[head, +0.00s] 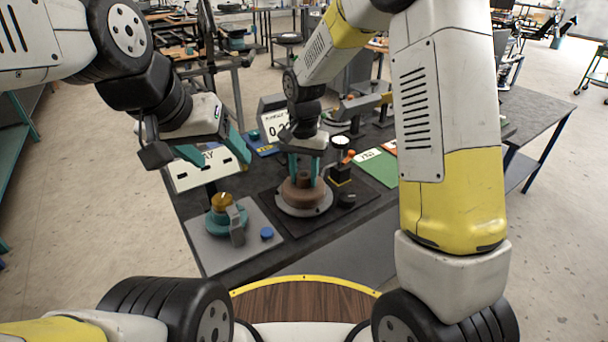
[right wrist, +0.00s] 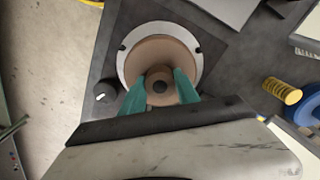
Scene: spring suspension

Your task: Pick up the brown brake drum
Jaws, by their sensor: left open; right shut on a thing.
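The brown brake drum (head: 301,191) sits on a round light metal plate (head: 304,211) on a dark square base on the table. In the right wrist view the drum (right wrist: 182,58) shows from above, with a raised hub and a dark centre hole. My right gripper (head: 304,172) points down over it, its teal fingers shut on the drum's hub; it also shows in the right wrist view (right wrist: 160,88). My left gripper (head: 212,155) is open and empty, in the air to the left above the table.
Left of the drum, a teal device with an orange top (head: 222,203) stands on a grey plate with a blue knob (head: 267,233). A dial gauge (head: 340,143) stands close behind the drum on the right. A green card (head: 376,167) and a numeric display (head: 274,124) are farther back.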

